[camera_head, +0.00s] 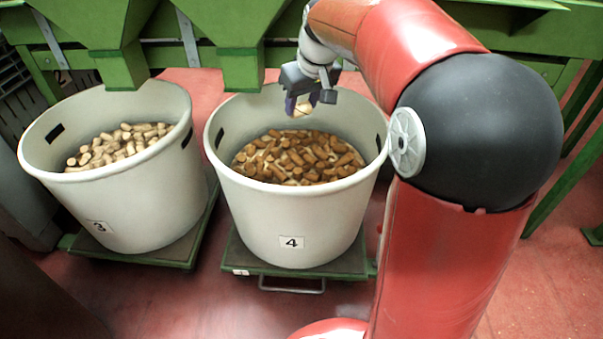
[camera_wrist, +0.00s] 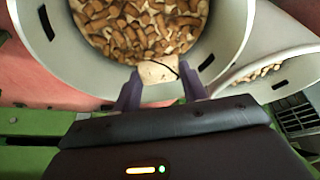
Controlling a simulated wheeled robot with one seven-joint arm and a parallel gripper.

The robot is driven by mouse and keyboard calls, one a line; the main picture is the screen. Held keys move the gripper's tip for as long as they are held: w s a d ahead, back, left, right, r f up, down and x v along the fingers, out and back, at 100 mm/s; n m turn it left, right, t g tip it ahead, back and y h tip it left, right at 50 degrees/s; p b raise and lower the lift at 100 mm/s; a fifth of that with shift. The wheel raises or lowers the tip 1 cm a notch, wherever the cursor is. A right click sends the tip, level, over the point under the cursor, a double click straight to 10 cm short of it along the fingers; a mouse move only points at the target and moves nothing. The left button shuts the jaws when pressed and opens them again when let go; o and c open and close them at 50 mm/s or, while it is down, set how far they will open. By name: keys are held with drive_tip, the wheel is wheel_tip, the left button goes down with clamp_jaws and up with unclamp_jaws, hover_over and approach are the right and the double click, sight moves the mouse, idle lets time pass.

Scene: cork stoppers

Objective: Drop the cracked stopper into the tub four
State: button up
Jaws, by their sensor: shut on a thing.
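My gripper (camera_head: 300,104) is shut on a pale cork stopper (camera_wrist: 158,72) with a dark crack line across it. The stopper also shows small between the fingers in the head view (camera_head: 301,110). Gripper and stopper are over the back part of tub four (camera_head: 291,222), a white tub with a "4" label on its front. In the wrist view tub four's wall (camera_wrist: 232,30) curves around a heap of brown corks, and the stopper shows in front of that heap. Exact height over the corks is hard to tell.
Tub three (camera_head: 140,215), white with paler corks, stands to the left on a green platform. Green chutes (camera_head: 242,70) and a green frame are behind the tubs. My arm covers the right side of the head view. Red floor lies in front.

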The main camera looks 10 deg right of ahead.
wheel_tip(320, 180, down, 6)
drive_tip(key=b, duration=0.4)
drive_tip(key=shift+s+r+b, duration=0.1)
drive_tip(key=shift+b, duration=0.25)
drive_tip(key=o, duration=1)
drive_tip(key=shift+o, duration=0.2)
drive_tip(key=p+v, duration=0.1)
drive_tip(key=v, duration=0.6)
drive_tip(key=shift+p, duration=0.3)
drive_tip(key=shift+s+d+r, duration=0.1)
drive_tip(key=shift+s+r, duration=0.1)
drive_tip(key=shift+r, duration=0.15)
